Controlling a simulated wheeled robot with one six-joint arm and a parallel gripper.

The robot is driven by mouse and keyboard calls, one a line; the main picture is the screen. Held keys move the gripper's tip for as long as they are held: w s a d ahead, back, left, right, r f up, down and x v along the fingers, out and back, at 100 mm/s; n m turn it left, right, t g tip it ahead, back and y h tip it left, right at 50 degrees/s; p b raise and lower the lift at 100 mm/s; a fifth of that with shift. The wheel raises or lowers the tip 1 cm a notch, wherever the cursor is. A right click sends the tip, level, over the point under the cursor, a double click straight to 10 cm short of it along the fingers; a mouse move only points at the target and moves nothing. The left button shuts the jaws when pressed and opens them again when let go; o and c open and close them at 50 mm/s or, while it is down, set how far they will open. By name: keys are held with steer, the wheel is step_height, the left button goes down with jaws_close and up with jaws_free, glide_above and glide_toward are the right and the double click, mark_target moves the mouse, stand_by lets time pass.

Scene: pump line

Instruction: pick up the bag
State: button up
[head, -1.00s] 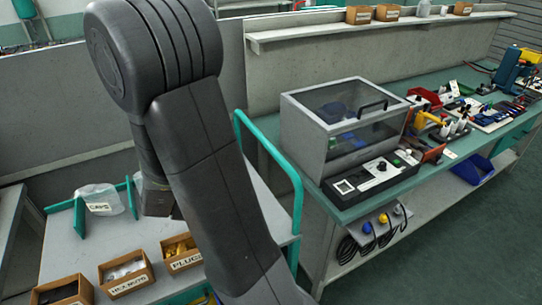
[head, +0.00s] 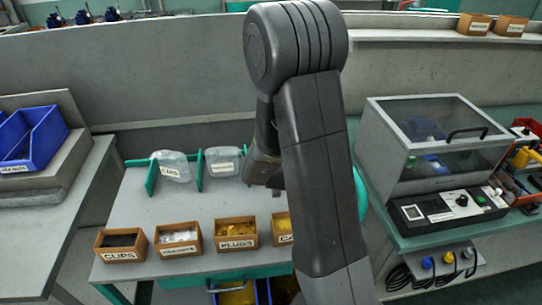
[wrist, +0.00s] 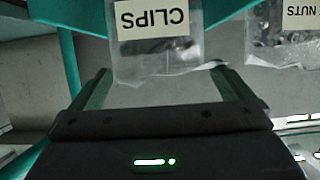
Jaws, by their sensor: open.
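In the head view two clear bags, a left one (head: 172,166) and a right one (head: 223,160), stand at the cart's back. My gripper (head: 262,172) is just right of them, partly hidden by my arm. I cannot tell which head-view bag is which.
Teal dividers (head: 152,175) stand beside the bags on the grey cart (head: 140,205). Several small open bins (head: 179,240) line its front edge. A bench with a clear-lidded box (head: 435,140) is at right. A blue bin (head: 32,137) is at left.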

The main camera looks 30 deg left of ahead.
steer(key=shift+p+x, duration=0.85)
steer(key=shift+x, duration=2.1)
steer(key=shift+d+f, duration=0.1)
steer(key=shift+d, duration=0.05)
steer(key=c, duration=0.6)
steer(key=shift+c, duration=0.2)
